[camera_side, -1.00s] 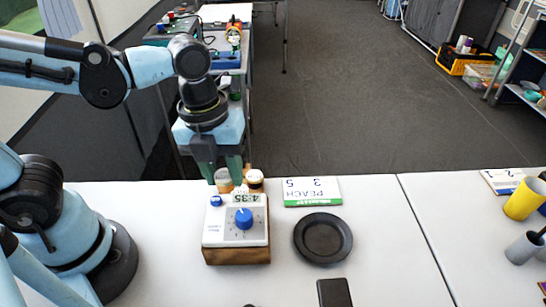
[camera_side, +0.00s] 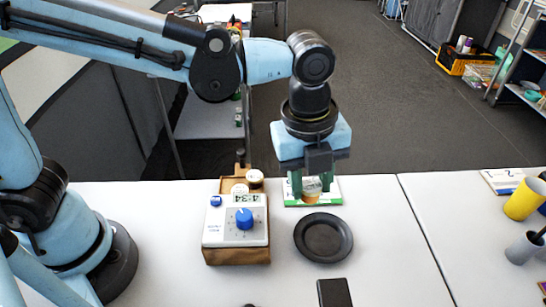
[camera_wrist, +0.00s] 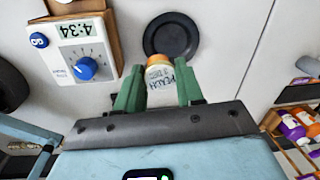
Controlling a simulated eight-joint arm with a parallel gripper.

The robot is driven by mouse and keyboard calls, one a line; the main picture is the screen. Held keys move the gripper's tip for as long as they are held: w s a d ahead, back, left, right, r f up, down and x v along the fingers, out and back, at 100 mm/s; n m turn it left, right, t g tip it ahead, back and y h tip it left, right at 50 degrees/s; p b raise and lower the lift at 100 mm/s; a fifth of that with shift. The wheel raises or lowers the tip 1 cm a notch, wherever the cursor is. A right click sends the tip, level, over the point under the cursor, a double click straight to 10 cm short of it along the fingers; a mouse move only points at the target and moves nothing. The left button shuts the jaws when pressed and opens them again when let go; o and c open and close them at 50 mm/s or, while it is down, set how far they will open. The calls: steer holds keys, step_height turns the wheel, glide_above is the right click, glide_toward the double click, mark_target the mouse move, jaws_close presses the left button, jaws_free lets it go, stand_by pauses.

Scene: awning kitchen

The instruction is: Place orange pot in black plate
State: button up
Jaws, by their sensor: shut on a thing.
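My gripper (camera_side: 312,181) is shut on the small orange pot (camera_side: 312,188), a tan-orange jar in the side view. In the wrist view the pot (camera_wrist: 159,74) has an orange rim and a pale label with dark writing, between the green fingers of my gripper (camera_wrist: 157,88). The black plate (camera_side: 323,238) is round and empty and lies on the white table. In the side view the pot is above the table behind the plate. In the wrist view the plate (camera_wrist: 172,34) is just beyond the pot.
A white timer box (camera_side: 220,235) with a blue knob stands left of the plate. A green-edged card (camera_side: 331,196) lies behind the plate, a black phone-like object (camera_side: 334,292) in front. Table right of the plate is clear.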

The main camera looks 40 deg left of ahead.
steer(key=w+d+f, duration=0.1)
steer(key=w+d, duration=0.1)
steer(key=d, duration=0.1)
glide_toward(323, 238)
steer(key=shift+n, duration=0.4)
steer(key=f, duration=0.5)
steer(key=shift+w+d+f, duration=0.25)
steer(key=shift+d+f, duration=0.05)
steer(key=shift+f, duration=0.05)
steer(key=shift+f, duration=0.15)
steer(key=o, duration=1)
